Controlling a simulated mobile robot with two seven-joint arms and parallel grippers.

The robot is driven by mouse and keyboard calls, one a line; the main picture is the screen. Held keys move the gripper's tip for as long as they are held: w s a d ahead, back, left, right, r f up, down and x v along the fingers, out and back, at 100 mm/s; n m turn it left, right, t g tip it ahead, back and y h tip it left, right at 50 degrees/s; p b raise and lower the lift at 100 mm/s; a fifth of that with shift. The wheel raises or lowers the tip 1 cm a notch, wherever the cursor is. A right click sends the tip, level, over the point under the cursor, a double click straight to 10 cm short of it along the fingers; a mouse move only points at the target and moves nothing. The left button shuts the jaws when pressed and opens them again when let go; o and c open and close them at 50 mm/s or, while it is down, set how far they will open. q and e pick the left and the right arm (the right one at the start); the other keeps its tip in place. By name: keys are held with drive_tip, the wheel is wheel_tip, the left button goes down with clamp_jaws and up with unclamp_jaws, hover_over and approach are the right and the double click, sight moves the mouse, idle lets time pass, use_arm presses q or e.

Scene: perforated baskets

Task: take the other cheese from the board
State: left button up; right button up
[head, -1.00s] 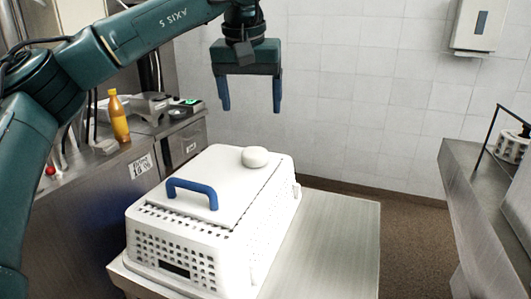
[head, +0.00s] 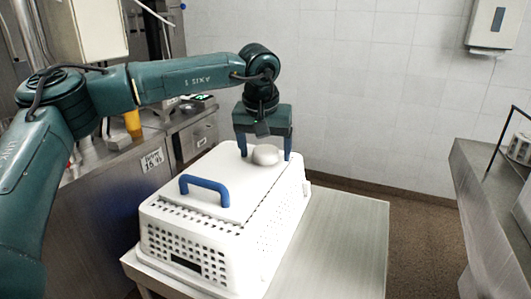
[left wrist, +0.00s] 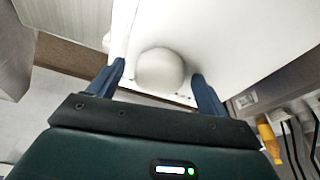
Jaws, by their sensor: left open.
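The cheese (head: 266,154) is a round white lump on the far end of the white board (head: 226,172), which forms the top of a perforated white basket (head: 190,243). My left gripper (head: 264,157) is open and lowered over the far end of the board, one finger on each side of the cheese. In the left wrist view the cheese (left wrist: 160,69) lies between the two blue fingers, with gaps on both sides. My right gripper is not in view.
A blue handle (head: 205,187) stands up from the near part of the board. The basket rests on a metal table (head: 340,235) with free room at its right. A counter with an orange bottle (head: 132,120) stands at the left, another metal counter (head: 490,190) at the right.

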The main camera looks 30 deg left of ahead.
use_arm(q)
drive_tip(key=shift+c, duration=0.4)
drive_tip(key=c, duration=1)
